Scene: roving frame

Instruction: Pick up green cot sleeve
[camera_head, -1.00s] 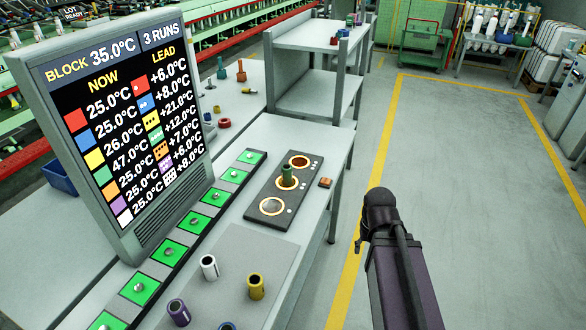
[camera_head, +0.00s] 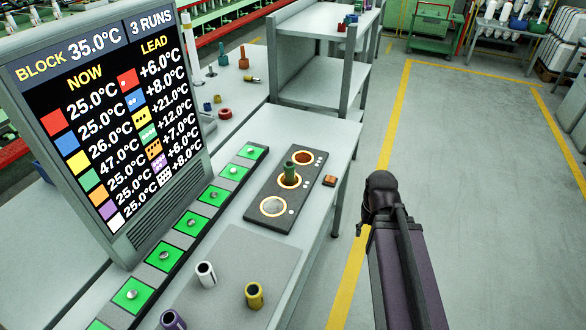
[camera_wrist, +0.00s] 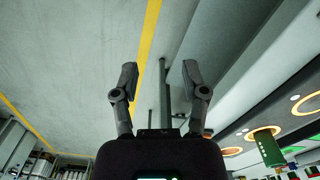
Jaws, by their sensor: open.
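The green cot sleeve (camera_head: 289,171) stands upright in the middle ring of a dark three-ring block (camera_head: 253,196) on the grey bench. In the wrist view, the green sleeve (camera_wrist: 271,152) shows at the lower right, near a lit ring. My gripper (camera_wrist: 158,78) is open and empty, its two fingers spread apart over the floor and the bench edge. It is apart from the sleeve. In the head view my arm is at the right of the bench; the fingers do not show there.
A display panel (camera_head: 108,130) stands left of a row of green pads (camera_head: 212,196). A white sleeve (camera_head: 205,273), a yellow sleeve (camera_head: 254,294) and a purple sleeve (camera_head: 172,320) stand on a grey mat (camera_head: 235,250). A small orange-brown block (camera_head: 329,181) lies beside the ring block. Floor to the right is clear.

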